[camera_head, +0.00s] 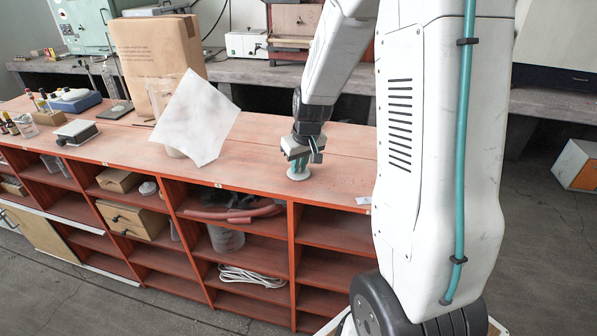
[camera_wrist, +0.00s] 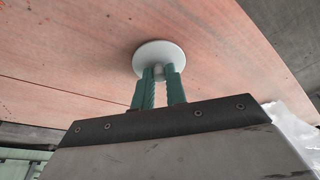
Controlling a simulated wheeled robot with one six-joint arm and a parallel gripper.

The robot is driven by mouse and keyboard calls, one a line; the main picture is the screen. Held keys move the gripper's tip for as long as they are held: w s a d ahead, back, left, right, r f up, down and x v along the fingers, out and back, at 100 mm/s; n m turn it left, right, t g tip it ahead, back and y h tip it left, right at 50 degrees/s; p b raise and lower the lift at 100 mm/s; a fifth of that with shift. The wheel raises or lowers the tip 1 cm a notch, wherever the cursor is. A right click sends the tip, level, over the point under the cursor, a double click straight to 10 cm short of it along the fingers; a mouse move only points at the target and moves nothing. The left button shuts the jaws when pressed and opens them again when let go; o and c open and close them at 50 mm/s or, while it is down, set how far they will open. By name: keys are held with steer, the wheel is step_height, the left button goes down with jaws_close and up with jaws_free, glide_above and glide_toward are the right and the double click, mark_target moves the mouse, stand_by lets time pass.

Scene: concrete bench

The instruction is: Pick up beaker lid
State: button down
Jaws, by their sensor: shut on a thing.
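The beaker lid is a small pale disc with a knob. It shows in the wrist view (camera_wrist: 158,55), between and beyond the fingertips, and in the head view (camera_head: 298,172) low over the bench top, under my gripper. My gripper (camera_head: 300,163) points down near the bench's front edge. Its green fingers (camera_wrist: 160,78) are shut on the lid's knob, which is mostly hidden between them. I cannot tell whether the lid touches the bench or what, if anything, is beneath it.
The red bench (camera_head: 250,160) has open shelves below. A white sheet (camera_head: 200,115) stands tilted to the left of my gripper, with a cardboard box (camera_head: 155,55) behind it. A small scale-like device (camera_head: 76,131) and bottles (camera_head: 10,124) are at the far left. Bench top around the lid is clear.

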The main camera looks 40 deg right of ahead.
steer(key=shift+r, duration=0.6)
step_height(320, 180, up, 2)
steer(key=shift+r, duration=0.15)
steer(key=s+r, duration=0.2)
steer(key=s, duration=0.6)
steer(key=s+r, duration=0.2)
steer(key=s, duration=0.6)
steer(key=shift+r, duration=0.3)
